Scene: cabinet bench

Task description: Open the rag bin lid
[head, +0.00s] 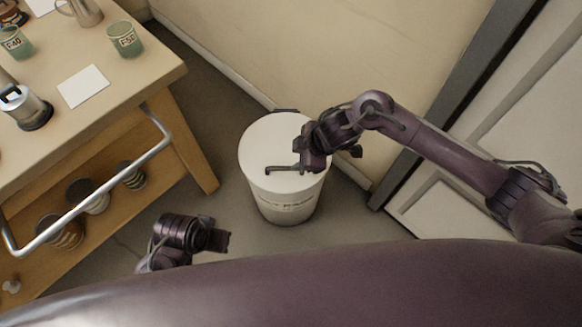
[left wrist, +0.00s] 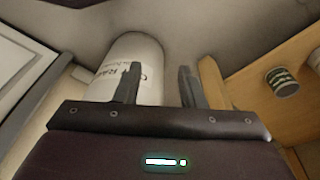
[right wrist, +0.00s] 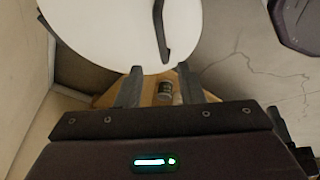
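The rag bin (head: 283,205) is a white cylinder on the floor in the middle of the head view, with lettering on its front. Its round white lid (head: 262,145) lies flat and looks shut. A dark bar handle (head: 283,171) sits at the lid's near side; it also shows in the right wrist view (right wrist: 161,35). My right gripper (head: 303,163) is over the lid's right part, close to the handle; its fingers are apart and empty. Whether it touches the handle is unclear. My left gripper (head: 226,241) is low in front of the bin, open and empty.
A wooden bench (head: 150,85) with a metal rail (head: 110,190) stands at the left, with cups and a white card on top and cans on its shelf. A wall (head: 300,45) rises behind the bin. A panelled door (head: 500,150) is at the right.

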